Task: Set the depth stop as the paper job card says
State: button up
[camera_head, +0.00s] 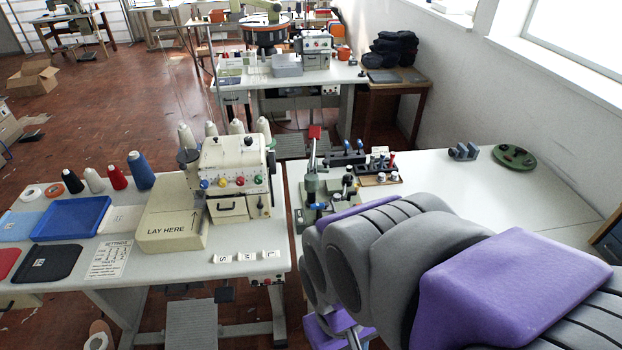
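A white paper card (109,260) headed with what looks like "SETTINGS" lies at the left table's front edge; its smaller lines are unreadable. The cream sewing machine (232,170) has coloured knobs on its face. Three small white tabs stand along the table's front edge: S (222,259), M (246,256) and L (271,253). A green hand press (318,190) with a red-topped lever stands on the right table. I cannot tell which part is the depth stop. My grey and purple arm fills the lower right; I cannot make out my gripper.
A cream block marked "LAY HERE" (165,229) adjoins the machine. A blue tray (72,217), a black cloth piece (48,262) and thread cones (140,170) lie left. A tool rack (346,158) stands behind the press. A gap separates the two tables.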

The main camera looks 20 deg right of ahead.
aim_at(328, 207)
jog(key=z, duration=0.65)
jog(key=i+l+z, duration=0.15)
jog(key=i, duration=0.2)
jog(key=i+l+z, duration=0.1)
jog(key=i+l, duration=0.15)
jog(key=i+l+z, duration=0.15)
jog(key=i, duration=0.3)
